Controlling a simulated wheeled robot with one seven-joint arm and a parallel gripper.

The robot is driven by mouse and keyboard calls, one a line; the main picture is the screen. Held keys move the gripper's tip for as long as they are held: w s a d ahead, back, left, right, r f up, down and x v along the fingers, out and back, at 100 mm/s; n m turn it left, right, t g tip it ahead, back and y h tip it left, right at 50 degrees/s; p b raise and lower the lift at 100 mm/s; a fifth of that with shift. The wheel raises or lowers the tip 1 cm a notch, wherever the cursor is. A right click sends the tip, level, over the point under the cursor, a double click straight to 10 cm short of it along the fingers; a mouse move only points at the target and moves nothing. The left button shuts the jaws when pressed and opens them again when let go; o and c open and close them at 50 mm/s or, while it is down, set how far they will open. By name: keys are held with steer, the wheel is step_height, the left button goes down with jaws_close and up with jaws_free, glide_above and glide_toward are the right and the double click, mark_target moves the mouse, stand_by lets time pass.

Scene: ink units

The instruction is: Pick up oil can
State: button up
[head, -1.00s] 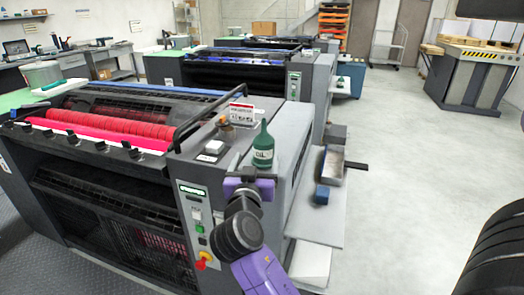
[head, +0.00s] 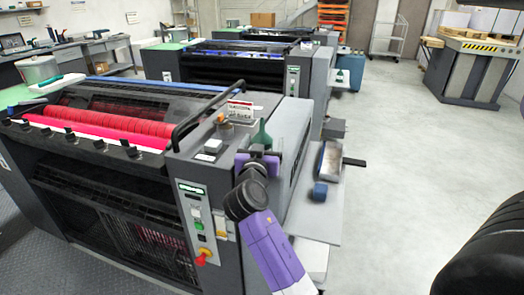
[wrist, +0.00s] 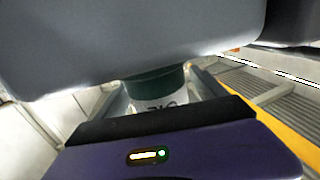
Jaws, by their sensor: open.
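The oil can is a dark green bottle with a pointed spout and a white label. In the head view its spout (head: 262,133) rises behind my gripper (head: 259,156), on top of the near printing press; its body is mostly hidden by the gripper. In the wrist view the can's green body (wrist: 158,84) and upside-down label show just beyond the purple palm. My gripper is open, with one finger on each side of the can. Whether a finger touches it I cannot tell.
The near press (head: 222,172) carries a small sign (head: 240,108) and an orange-topped item beside the can. A black rail (head: 205,105) curves to the left. Open floor lies further right.

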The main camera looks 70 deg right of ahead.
jaws_close()
steer(key=shift+r, duration=0.15)
